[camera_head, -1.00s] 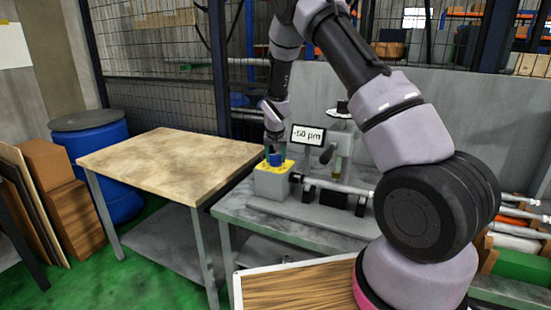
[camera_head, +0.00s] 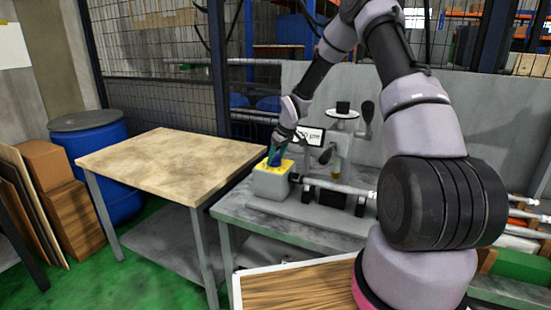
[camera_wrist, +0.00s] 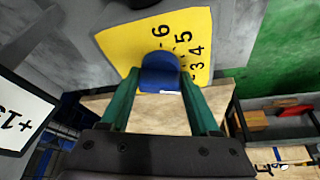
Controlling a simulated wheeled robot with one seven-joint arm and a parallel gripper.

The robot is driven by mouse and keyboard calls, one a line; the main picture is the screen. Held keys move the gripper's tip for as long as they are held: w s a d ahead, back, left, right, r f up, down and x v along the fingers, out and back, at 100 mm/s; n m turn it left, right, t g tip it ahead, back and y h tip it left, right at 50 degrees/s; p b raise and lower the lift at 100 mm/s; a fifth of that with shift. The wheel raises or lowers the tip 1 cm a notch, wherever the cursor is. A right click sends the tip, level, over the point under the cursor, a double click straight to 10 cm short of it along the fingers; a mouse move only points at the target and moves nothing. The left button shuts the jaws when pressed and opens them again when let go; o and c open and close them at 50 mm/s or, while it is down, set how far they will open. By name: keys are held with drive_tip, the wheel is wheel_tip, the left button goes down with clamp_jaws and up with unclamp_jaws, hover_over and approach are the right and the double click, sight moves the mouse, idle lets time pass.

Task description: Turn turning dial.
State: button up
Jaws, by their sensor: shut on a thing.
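The turning dial is a blue knob (camera_wrist: 160,72) on a yellow plate (camera_wrist: 118,42) with black numbers; 6, 5, 4 and 3 can be read in the wrist view. In the head view the yellow plate (camera_head: 283,164) lies on top of a grey block at the left end of the grinder (camera_head: 300,212). My gripper (camera_head: 276,150) comes down on the knob from above, tilted. In the wrist view its two green fingers (camera_wrist: 157,85) are shut on the knob, one on each side. A display (camera_head: 310,136) behind the dial is partly hidden by my gripper; its wrist-view reading is cut off.
A wood-topped table (camera_head: 165,158) stands left of the grinder with a clear top. A blue barrel (camera_head: 98,160) and brown boxes (camera_head: 62,195) are farther left.

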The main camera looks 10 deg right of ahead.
drive_tip(key=shift+n, duration=0.5)
drive_tip(key=o, duration=1.3)
drive_tip(key=v, duration=1)
drive_tip(key=shift+d+r, duration=0.25)
drive_tip(key=shift+r, duration=0.1)
drive_tip(key=shift+s, duration=0.15)
